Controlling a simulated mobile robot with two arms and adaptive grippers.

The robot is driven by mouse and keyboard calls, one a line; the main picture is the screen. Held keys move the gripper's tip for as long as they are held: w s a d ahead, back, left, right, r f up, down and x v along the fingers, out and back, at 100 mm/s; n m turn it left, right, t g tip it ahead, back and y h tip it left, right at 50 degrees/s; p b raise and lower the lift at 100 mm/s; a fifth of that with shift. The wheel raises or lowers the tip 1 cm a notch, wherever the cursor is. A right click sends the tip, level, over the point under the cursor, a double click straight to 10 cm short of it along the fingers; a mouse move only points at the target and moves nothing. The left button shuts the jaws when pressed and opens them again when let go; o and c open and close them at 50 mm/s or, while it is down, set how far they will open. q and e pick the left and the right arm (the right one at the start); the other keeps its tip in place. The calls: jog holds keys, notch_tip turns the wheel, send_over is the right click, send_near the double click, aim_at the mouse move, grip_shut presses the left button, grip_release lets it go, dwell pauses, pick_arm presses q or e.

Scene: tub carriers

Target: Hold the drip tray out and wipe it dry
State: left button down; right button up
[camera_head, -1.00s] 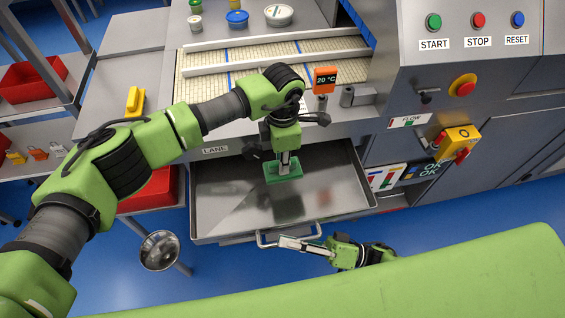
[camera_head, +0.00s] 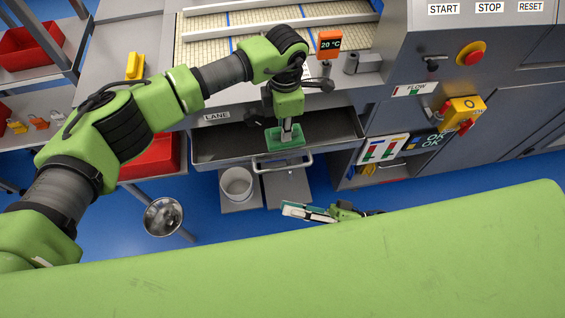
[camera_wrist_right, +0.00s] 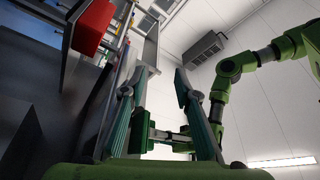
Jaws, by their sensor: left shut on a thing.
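My left gripper (camera_head: 287,129) is shut on a green wiping pad (camera_head: 284,140), held over the tray's front part; I cannot tell if the pad touches the floor of the tray. My right gripper (camera_head: 291,209) is below and in front of the handle, apart from it. In the right wrist view its two fingers (camera_wrist_right: 162,85) stand apart with nothing gripped.
A white bucket (camera_head: 237,185) stands on a low shelf below the tray. A metal bowl (camera_head: 163,217) is at the left front. Red bins (camera_head: 28,50) and padlocks (camera_head: 38,124) are on the left racks. A yellow switch box (camera_head: 463,112) juts out at right.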

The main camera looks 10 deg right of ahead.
jog(key=v, duration=1.1)
jog(key=shift+d, duration=0.15)
pick_arm(q)
jog(key=shift+d, duration=0.1)
pick_arm(e)
jog(key=shift+d+f, duration=0.1)
